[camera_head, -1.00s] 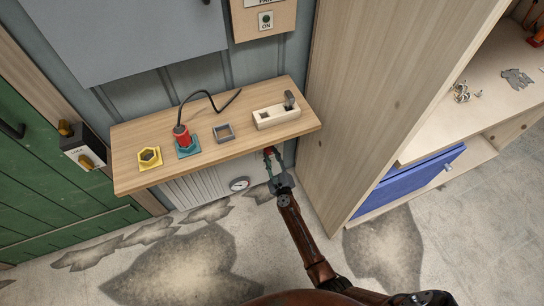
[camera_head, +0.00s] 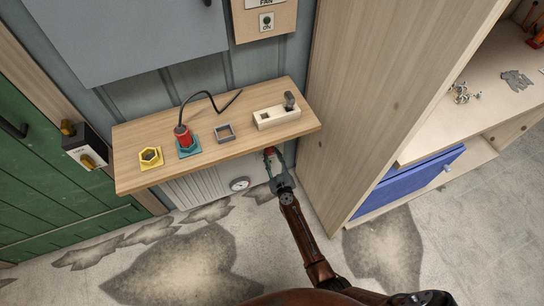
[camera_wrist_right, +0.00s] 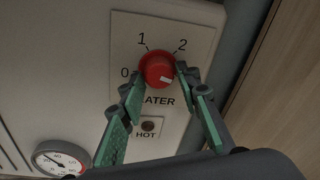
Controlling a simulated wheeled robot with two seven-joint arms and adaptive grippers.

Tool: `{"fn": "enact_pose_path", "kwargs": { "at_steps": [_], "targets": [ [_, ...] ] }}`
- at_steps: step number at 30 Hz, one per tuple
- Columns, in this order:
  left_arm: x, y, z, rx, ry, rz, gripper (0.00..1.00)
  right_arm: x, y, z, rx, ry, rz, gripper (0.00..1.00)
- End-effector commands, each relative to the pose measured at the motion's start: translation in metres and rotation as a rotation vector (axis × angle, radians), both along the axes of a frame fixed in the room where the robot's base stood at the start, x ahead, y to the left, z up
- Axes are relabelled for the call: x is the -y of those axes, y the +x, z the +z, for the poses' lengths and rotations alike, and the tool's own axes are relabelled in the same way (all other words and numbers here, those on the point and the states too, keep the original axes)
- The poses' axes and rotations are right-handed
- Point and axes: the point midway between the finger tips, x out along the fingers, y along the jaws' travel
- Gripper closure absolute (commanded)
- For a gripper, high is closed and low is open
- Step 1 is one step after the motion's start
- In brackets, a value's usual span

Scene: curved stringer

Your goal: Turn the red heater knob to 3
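The red heater knob (camera_wrist_right: 158,70) sits on a pale panel marked HEATER in the right wrist view. The marks 0, 1 and 2 show around it; no 3 is visible, and my right finger covers part of the panel there. A small white mark on the knob's face lies toward its lower right. My right gripper (camera_wrist_right: 157,78) has one fingertip on each side of the knob, seemingly against it. In the head view my right gripper (camera_head: 272,163) reaches under the shelf's front edge, and the knob is mostly hidden. My left gripper is out of view.
A wooden shelf (camera_head: 215,148) overhangs the heater (camera_head: 196,188), with a red plug, yellow socket and other fixtures on top. A gauge (camera_head: 240,184) is left of my gripper. A tall wooden cabinet side (camera_head: 352,100) stands close on the right.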

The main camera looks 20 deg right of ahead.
Motion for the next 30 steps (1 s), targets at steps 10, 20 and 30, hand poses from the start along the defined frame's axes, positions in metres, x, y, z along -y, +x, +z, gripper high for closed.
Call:
{"fn": "enact_pose_path", "kwargs": {
  "at_steps": [10,20,30],
  "targets": [
    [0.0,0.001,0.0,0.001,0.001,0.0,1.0,-0.001,0.001,0.002,0.003,-0.002,0.001,0.56],
    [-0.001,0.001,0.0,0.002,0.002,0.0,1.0,-0.001,0.001,0.001,0.003,-0.032,0.002,0.56],
    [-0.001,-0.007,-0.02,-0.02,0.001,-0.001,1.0,-0.002,0.0,-0.006,0.02,-0.604,0.007,0.56]
  ]
}}
